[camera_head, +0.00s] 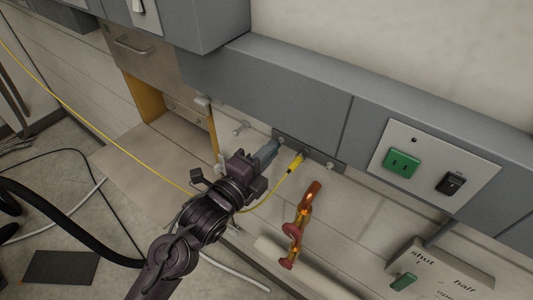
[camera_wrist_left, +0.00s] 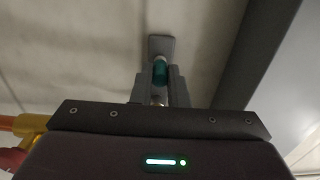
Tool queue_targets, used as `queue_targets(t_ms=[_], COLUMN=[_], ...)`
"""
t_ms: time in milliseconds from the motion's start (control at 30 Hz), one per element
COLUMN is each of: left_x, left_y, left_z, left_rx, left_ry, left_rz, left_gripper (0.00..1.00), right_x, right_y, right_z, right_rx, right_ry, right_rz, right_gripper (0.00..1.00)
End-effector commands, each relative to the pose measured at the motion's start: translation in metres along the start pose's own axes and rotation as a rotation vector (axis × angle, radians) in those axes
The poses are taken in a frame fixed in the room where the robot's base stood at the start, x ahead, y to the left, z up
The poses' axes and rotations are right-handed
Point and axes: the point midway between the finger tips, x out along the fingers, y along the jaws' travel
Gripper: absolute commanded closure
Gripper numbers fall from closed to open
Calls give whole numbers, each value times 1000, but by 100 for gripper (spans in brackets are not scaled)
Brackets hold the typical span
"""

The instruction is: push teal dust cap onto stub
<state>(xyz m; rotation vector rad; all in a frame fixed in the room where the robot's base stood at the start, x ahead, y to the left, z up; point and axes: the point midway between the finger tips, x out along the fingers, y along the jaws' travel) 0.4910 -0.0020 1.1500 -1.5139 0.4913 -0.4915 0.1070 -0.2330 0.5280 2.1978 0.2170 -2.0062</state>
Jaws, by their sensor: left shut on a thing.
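The teal dust cap (camera_wrist_left: 160,72) is between the fingers of my left gripper (camera_wrist_left: 160,90) in the left wrist view. My left gripper also shows in the head view (camera_head: 272,149), shut on the cap with its fingertips at the left part of a dark connector plate (camera_head: 314,155). The cap points toward a grey plate (camera_wrist_left: 160,45) in the wrist view. The stub is hidden behind the cap and fingers, so I cannot tell whether the cap is on it. In the head view, the fingers hide the cap. My right gripper is not in view.
A yellow cable's plug (camera_head: 297,161) sits in the plate close beside the fingers. A bare small fitting (camera_head: 330,166) is further right. A copper pipe with red handles (camera_head: 299,224) stands right of my arm.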

Motion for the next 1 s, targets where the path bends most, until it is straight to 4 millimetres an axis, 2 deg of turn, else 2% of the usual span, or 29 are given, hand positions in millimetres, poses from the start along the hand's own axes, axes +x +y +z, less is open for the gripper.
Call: queue_targets(t_ms=[433,867,900,1000], left_x=[14,15,15,15], left_y=[0,0,0,0], left_z=[0,0,0,0], left_rx=[0,0,0,0], left_ry=[0,0,0,0], left_rz=[-1,0,0,0], left_gripper=[100,100,81,68], right_x=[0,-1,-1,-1], right_y=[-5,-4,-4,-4], right_z=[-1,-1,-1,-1], right_rx=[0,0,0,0], right_ry=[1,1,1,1], right_rz=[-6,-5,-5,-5], right_gripper=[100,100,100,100])
